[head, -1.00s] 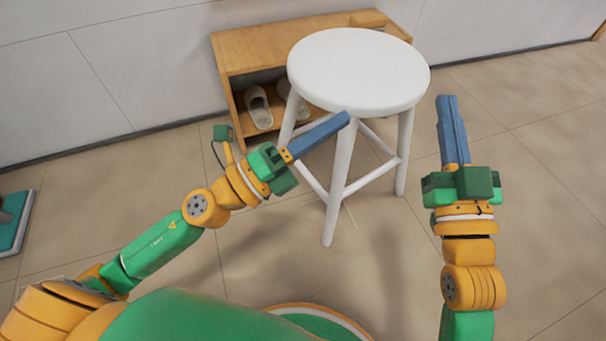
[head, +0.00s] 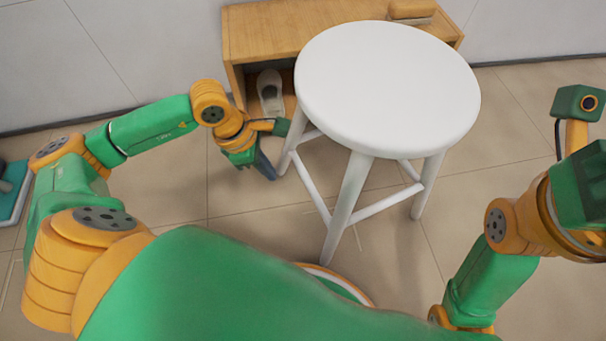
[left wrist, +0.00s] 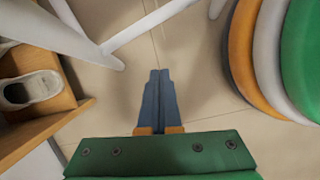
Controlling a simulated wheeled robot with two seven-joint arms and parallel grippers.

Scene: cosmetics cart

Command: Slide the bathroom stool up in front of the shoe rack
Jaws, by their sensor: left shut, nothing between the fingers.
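The white round bathroom stool (head: 388,85) stands upright in front of the wooden shoe rack (head: 262,38), hiding much of it. My left gripper (head: 268,172) is shut and empty, low beside the stool's left leg (head: 291,150). In the left wrist view its blue fingers (left wrist: 157,95) are together over the floor, apart from the white stool legs (left wrist: 95,45). The rack's edge (left wrist: 45,125) shows at the left there. My right gripper's body (head: 590,185) is at the right edge of the head view; its fingers are out of frame.
A pale slipper (head: 270,92) lies in the rack, and also shows in the left wrist view (left wrist: 35,90). A brush-like wooden item (head: 412,12) sits on top of the rack. A teal mat (head: 14,190) lies at far left. Floor right of the stool is clear.

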